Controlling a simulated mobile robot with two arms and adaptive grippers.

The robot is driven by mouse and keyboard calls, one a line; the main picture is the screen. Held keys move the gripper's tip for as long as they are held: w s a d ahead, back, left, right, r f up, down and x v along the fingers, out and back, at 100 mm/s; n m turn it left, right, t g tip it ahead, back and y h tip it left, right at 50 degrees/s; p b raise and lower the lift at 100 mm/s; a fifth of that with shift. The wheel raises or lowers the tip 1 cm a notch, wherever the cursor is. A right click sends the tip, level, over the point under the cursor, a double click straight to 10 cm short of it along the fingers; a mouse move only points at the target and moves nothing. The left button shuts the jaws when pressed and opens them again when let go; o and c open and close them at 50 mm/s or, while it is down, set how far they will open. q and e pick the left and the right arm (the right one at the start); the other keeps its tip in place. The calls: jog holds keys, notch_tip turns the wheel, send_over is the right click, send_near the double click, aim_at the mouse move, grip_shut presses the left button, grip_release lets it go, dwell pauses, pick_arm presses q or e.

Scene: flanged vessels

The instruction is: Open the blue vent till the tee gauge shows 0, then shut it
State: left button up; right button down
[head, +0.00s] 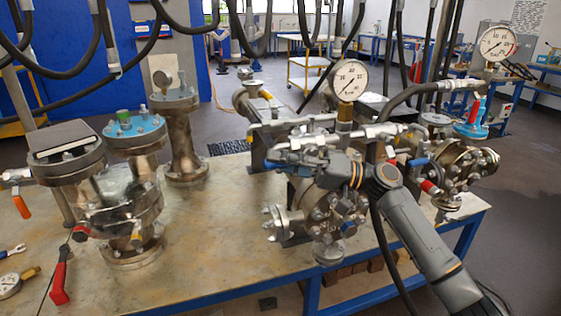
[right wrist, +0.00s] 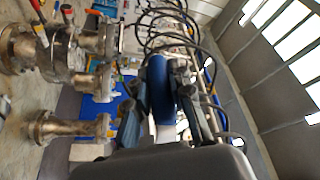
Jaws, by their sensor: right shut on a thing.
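My right gripper (head: 308,166) reaches in from the lower right, over the front of the middle vessel (head: 325,205). In the right wrist view its fingers (right wrist: 160,95) are closed on both sides of a blue handle (right wrist: 158,82). In the head view a blue lever (head: 270,165) shows just left of the gripper; the grip itself is partly hidden. A large round gauge (head: 350,79) stands upright on a brass stem above this vessel's pipework. Its needle points to the lower left, but the small scale makes the exact reading unclear. My left gripper is in neither view.
A second gauge (head: 497,43) stands at the right above another flanged vessel (head: 460,165). Flanged vessels and a red-handled lever (head: 60,280) occupy the left. A loose gauge (head: 9,285) lies at the lower left. Black hoses hang overhead. The tabletop (head: 215,245) is bare between the vessels.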

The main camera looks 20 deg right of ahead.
jog(key=shift+f, duration=0.1)
jog(key=shift+d+f+n+g+h, duration=0.15)
jog(key=shift+f+n+g+h, duration=0.15)
jog(key=shift+f+n+h, duration=0.55)
jog(key=d+f+n+g+h+p, duration=0.1)
jog(key=d+f+h+p, duration=0.5)
jog(key=h+p, duration=0.9)
jog(key=d+n+p, duration=0.1)
jog(key=d+p, duration=0.1)
jog(key=p, duration=0.3)
jog(key=shift+w+n+g, duration=0.15)
jog(key=shift+n+g, duration=0.2)
jog(key=shift+g, duration=0.05)
jog(key=shift+h, duration=0.25)
jog(key=c, duration=1.2)
grip_release()
